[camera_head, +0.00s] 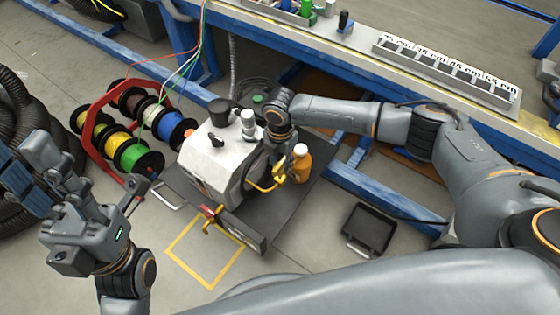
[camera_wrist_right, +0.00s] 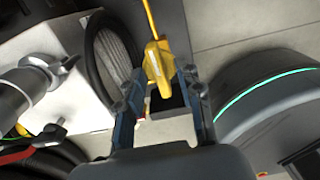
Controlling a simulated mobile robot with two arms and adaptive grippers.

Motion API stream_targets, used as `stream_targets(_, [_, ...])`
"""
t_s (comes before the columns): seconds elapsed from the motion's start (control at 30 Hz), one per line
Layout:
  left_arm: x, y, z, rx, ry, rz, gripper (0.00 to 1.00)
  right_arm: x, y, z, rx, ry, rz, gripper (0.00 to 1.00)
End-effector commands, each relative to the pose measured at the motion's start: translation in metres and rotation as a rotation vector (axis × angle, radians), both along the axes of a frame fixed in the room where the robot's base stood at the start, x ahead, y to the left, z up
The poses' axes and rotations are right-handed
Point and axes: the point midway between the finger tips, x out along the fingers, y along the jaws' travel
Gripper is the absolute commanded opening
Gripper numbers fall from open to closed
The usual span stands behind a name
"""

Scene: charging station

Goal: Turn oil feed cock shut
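A white machine (camera_head: 203,158) stands on a dark platform (camera_head: 300,200). A yellow lever (camera_head: 262,186), which looks like the oil feed cock, is at its right side. In the right wrist view the yellow lever (camera_wrist_right: 158,62) lies between the fingertips of my right gripper (camera_wrist_right: 160,95), with gaps on both sides. That gripper is open around it and not closed on it. In the head view my right gripper (camera_head: 272,160) reaches down beside the machine, its fingers partly hidden. My left gripper (camera_head: 38,180) is at the far left, away from the machine, apparently open and empty.
An orange bottle with a white cap (camera_head: 301,163) stands just right of the right gripper. A red rack with cable spools (camera_head: 137,156) is left of the machine. A blue-framed bench (camera_head: 345,60) runs behind. A black case (camera_head: 369,228) lies on the floor.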

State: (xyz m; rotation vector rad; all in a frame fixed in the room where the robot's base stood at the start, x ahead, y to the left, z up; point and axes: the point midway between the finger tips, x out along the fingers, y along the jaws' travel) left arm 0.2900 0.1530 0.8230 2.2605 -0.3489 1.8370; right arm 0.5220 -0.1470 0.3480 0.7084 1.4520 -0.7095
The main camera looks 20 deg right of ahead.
Motion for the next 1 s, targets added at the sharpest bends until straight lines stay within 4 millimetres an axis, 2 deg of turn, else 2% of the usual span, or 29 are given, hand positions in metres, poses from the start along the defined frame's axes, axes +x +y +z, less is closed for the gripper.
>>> stream_targets(0.17, [0.0, 0.0, 0.0, 0.0, 0.001, 0.0, 0.37, 0.0, 0.0, 0.0, 0.0, 0.0, 0.0, 0.34])
stream_targets(0.33, [0.0, 0.0, 0.0, 0.001, 0.002, 0.0, 0.37, 0.0, 0.0, 0.0, 0.0, 0.0, 0.001, 0.0])
stream_targets(0.67, [0.0, 0.0, 0.002, 0.0, 0.002, -0.001, 0.37, 0.0, 0.0, 0.001, 0.0, 0.001, -0.007, 0.0])
stream_targets(1.0, [0.0, 0.0, 0.021, 0.001, 0.002, 0.0, 0.37, -0.001, 0.001, 0.004, 0.0, 0.004, -0.091, 0.0])
